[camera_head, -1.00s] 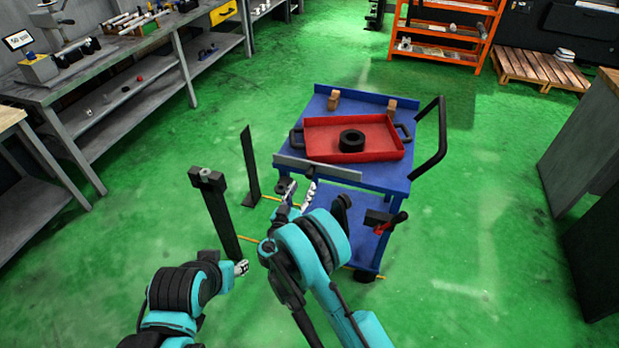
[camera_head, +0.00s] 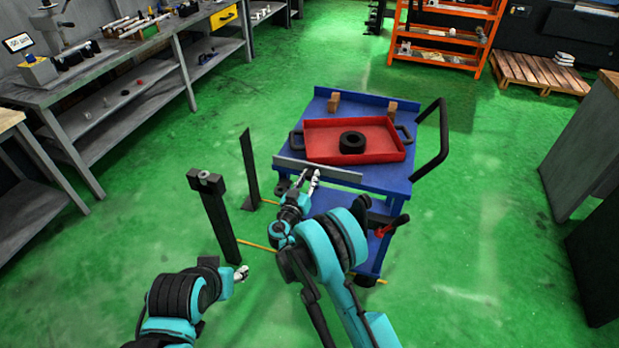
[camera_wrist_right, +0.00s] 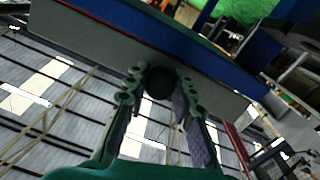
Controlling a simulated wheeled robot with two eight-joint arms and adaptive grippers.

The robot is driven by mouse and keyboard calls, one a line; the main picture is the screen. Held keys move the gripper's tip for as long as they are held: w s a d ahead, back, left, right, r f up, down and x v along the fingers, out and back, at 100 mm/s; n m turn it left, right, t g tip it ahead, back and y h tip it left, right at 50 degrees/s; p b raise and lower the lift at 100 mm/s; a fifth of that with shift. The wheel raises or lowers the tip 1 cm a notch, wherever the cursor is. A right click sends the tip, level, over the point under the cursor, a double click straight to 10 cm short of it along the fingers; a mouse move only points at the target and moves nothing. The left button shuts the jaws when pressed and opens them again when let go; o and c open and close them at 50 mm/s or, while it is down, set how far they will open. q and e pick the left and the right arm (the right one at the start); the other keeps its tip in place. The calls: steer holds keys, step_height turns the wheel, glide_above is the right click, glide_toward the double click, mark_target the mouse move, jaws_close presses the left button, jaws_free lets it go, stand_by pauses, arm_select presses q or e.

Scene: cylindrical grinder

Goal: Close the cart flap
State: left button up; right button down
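The blue cart (camera_head: 403,182) stands in the middle of the head view. Its flap, a long grey plate (camera_head: 335,174), runs along the near edge of the top. My right gripper (camera_head: 309,177) is right at the flap. In the right wrist view the grey flap (camera_wrist_right: 85,42) spans the picture. There, my right gripper (camera_wrist_right: 158,92) has its fingers apart, with a round black knob (camera_wrist_right: 159,82) between their tips. I cannot tell whether they touch it. My left gripper (camera_head: 241,273) is low, left of the cart, beside a dark post; its fingers are too small to read.
A red tray (camera_head: 320,140) with a black ring (camera_head: 352,142) and two wooden blocks sit on the cart. A black push handle (camera_head: 440,150) is at its right. Two dark posts (camera_head: 216,215) stand left of the cart. Open green floor surrounds it.

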steer(key=shift+r+g+p, duration=0.3)
steer(key=shift+g+p, duration=0.1)
steer(key=shift+w+d+g+y, duration=0.1)
steer(key=shift+w+g+y, duration=0.05)
steer(key=shift+g+y, duration=0.2)
steer(key=c, duration=1.3)
jaws_free()
steer(key=shift+o, duration=0.2)
steer(key=v, duration=1.2)
steer(key=shift+r, duration=0.1)
